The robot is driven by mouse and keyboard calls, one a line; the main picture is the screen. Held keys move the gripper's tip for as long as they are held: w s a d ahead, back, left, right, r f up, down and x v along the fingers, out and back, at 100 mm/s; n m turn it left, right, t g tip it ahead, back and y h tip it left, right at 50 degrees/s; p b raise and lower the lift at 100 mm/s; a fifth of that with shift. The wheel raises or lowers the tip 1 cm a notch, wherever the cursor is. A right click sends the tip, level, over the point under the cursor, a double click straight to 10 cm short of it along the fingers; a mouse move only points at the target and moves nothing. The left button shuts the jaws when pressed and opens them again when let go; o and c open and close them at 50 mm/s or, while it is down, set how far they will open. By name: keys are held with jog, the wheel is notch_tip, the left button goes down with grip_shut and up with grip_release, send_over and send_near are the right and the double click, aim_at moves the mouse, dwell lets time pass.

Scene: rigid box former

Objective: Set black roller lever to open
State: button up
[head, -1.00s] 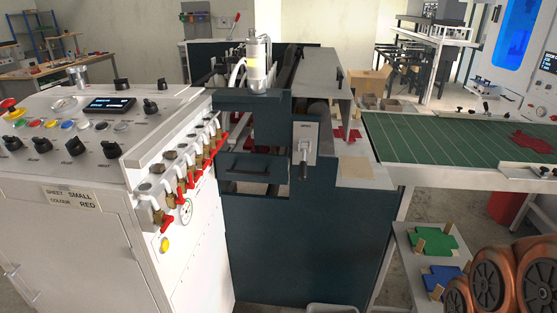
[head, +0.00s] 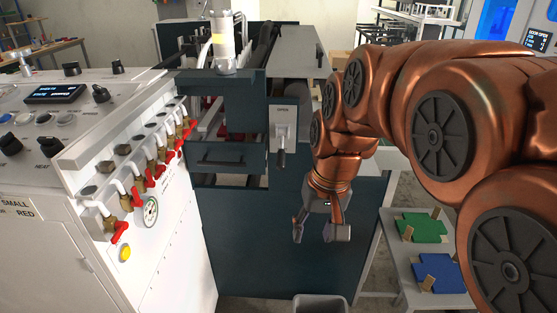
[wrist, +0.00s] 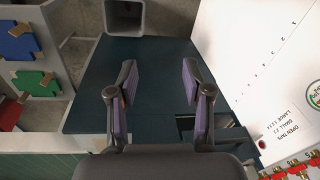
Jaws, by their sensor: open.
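The roller lever is on a pale plate (head: 284,118) with a label at its top that seems to read OPEN, on the dark machine front. Its black handle (head: 281,157) hangs downward in the head view. My gripper (head: 314,234) is open and empty, below and to the right of the lever, clear of it, with its fingers pointing down. In the wrist view my gripper (wrist: 158,82) shows both fingers apart above the dark machine panel. The lever cannot be made out in the wrist view.
A white control cabinet (head: 160,255) with red-handled valves (head: 153,175) stands left of the lever. A grey bin (head: 320,303) sits on the floor below. A low shelf (head: 408,268) with green and blue pieces is at right. My arm covers the green table.

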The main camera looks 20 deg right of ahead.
aim_at(282, 153)
jog(key=w+d+r+t+y+b, duration=0.15)
jog(key=w+r, duration=0.25)
jog(key=w, duration=0.7)
jog(key=w+d+r+t+h+b, duration=0.1)
jog(key=w+r+t+b, duration=0.15)
jog(key=w, duration=0.95)
jog(key=shift+m+y, duration=0.25)
jog(key=shift+m, duration=0.15)
jog(key=shift+a+p+x, duration=0.2)
jog(key=shift+p+x, duration=0.35)
jog(key=shift+x, duration=1.15)
jog(key=shift+a+p+x, duration=0.15)
jog(key=shift+p+x, duration=0.4)
jog(key=shift+x, duration=1.15)
jog(key=shift+r, duration=0.1)
grip_shut()
